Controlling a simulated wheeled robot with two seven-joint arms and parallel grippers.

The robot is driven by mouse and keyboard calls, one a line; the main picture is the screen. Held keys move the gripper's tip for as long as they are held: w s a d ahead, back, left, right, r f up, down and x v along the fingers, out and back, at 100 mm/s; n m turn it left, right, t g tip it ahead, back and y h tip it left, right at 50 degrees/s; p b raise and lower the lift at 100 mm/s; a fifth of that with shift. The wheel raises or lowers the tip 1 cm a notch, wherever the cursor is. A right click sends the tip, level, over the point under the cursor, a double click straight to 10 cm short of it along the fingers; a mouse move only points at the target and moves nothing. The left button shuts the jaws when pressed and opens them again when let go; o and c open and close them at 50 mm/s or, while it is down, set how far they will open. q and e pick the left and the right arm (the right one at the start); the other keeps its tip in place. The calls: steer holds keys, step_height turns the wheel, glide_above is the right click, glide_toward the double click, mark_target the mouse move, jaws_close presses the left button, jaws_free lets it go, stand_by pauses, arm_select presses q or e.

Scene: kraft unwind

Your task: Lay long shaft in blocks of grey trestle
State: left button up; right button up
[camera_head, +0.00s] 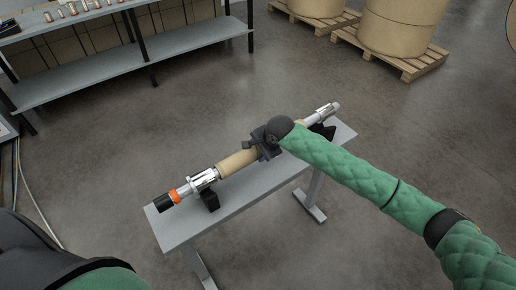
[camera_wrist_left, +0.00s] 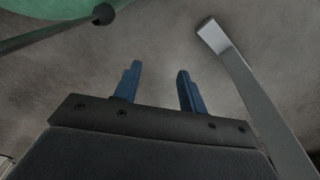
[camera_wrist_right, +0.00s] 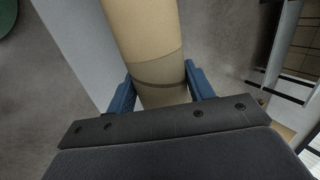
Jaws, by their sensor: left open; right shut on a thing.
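The long shaft (camera_head: 238,161) lies lengthwise over the grey trestle (camera_head: 241,199). It has a tan cardboard middle, silver chucks and a black and orange left end. A dark block (camera_head: 209,199) stands under its left part and another dark block (camera_head: 324,131) is near its right part. I cannot tell whether the shaft touches them. My right gripper (camera_head: 264,149) is shut on the shaft's tan middle; the right wrist view shows the tan tube (camera_wrist_right: 146,45) between its blue fingers (camera_wrist_right: 160,92). My left gripper (camera_wrist_left: 156,85) is open and empty over the floor, beside a trestle leg (camera_wrist_left: 240,80).
A grey shelf rack (camera_head: 130,58) with small parts on top stands at the back left. Large tan rolls (camera_head: 398,22) rest on wooden pallets (camera_head: 400,62) at the back right. Cables (camera_head: 28,190) lie at the left edge. The floor around the trestle is clear.

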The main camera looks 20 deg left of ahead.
steer(key=shift+a+f, duration=0.1)
steer(key=shift+f, duration=1.45)
steer(key=o, duration=1.5)
steer(key=shift+c, duration=0.2)
steer(key=shift+f, duration=0.2)
steer(key=shift+s+d+r+b, duration=0.1)
steer(key=shift+d+r+b, duration=0.15)
steer(key=shift+r+b, duration=0.1)
steer(key=shift+b+v, duration=0.4)
steer(key=shift+v, duration=0.8)
arm_select(q)
steer(key=shift+g, duration=0.3)
steer(key=shift+w+d+r+b, duration=0.15)
steer(key=shift+w+r, duration=0.15)
steer(key=shift+r, duration=0.55)
steer(key=shift+w+d+r+b, duration=0.1)
steer(key=shift+w+r+b, duration=0.2)
steer(key=shift+r, duration=0.55)
steer(key=shift+w+d+r+b, duration=0.1)
steer(key=shift+w+r, duration=0.25)
steer(key=shift+r, duration=0.5)
arm_select(e)
steer(key=shift+v, duration=2.45)
